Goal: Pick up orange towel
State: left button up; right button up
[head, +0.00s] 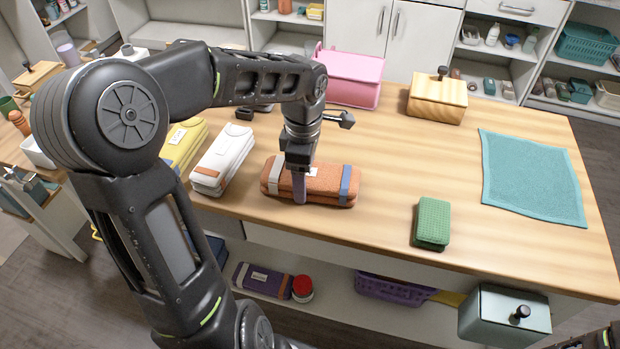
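The orange towel (328,185) lies folded on the wooden table, left of its middle, with a grey-white band near its left end, a blue band near its right end and a small white label. My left gripper (300,185) reaches down over its middle. One finger shows in front of the towel's near side; the other finger is hidden, so I cannot tell whether the gripper is closed on it. The towel appears to rest flat on the table. My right gripper is out of view; only a dark piece of my body shows at the bottom right corner.
A white folded towel (224,158) and a yellow one (184,147) lie to the left. A green folded cloth (433,222), a flat teal towel (533,178), a wooden box (437,101) and a pink box (352,76) are also on the table. The table's middle right is clear.

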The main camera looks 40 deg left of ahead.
pick_arm(q)
jog(key=shift+c, duration=0.6)
jog(key=shift+r, duration=0.1)
jog(key=shift+r, duration=0.2)
notch_tip(320, 180, up, 10)
jog(key=shift+f+b, duration=0.25)
jog(key=shift+b, duration=0.1)
